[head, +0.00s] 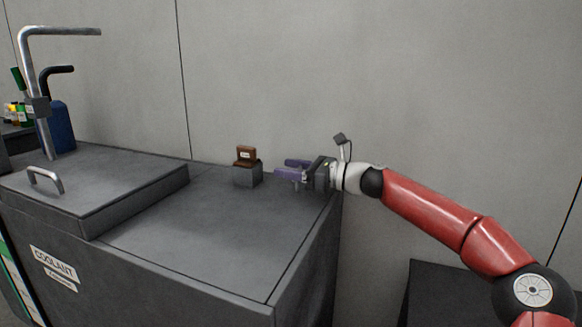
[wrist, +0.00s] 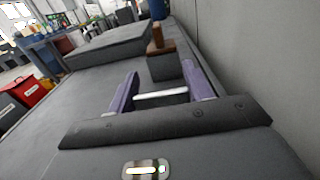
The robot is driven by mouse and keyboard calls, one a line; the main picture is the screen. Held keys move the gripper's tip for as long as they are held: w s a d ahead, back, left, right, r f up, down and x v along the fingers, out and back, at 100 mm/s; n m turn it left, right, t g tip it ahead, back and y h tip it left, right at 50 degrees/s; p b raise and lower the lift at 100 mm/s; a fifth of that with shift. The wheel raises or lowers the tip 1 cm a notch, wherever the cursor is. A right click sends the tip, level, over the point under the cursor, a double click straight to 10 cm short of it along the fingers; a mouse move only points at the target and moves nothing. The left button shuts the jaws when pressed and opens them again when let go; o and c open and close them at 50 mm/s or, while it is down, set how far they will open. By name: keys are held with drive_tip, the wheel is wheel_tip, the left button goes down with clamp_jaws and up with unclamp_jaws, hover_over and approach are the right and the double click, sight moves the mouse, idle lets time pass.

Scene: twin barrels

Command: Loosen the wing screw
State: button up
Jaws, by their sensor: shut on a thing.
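My gripper (head: 283,168) has purple fingers and is low over the right rear corner of the grey coolant cabinet. In the wrist view its fingers (wrist: 160,72) stand apart with a pale metal bar (wrist: 160,97) spanning between them, touching or nearly touching both. The bar looks like the wing screw; its shape and what it is set in are mostly hidden by my fingers and hand. In the head view only a small grey bit shows under the fingers.
A grey block (head: 247,177) bearing a brown labelled piece (head: 246,155) stands just left of my gripper. The cabinet (head: 215,230) has a raised lid (head: 90,192) with a handle at left. A bent metal pipe (head: 40,95) rises behind it. The wall is close behind.

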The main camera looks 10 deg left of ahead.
drive_tip(key=shift+f, duration=0.15)
drive_tip(key=o, duration=1)
drive_tip(key=d, duration=0.5)
drive_tip(key=s+d, duration=0.1)
drive_tip(key=d, duration=0.1)
drive_tip(key=shift+d, duration=0.35)
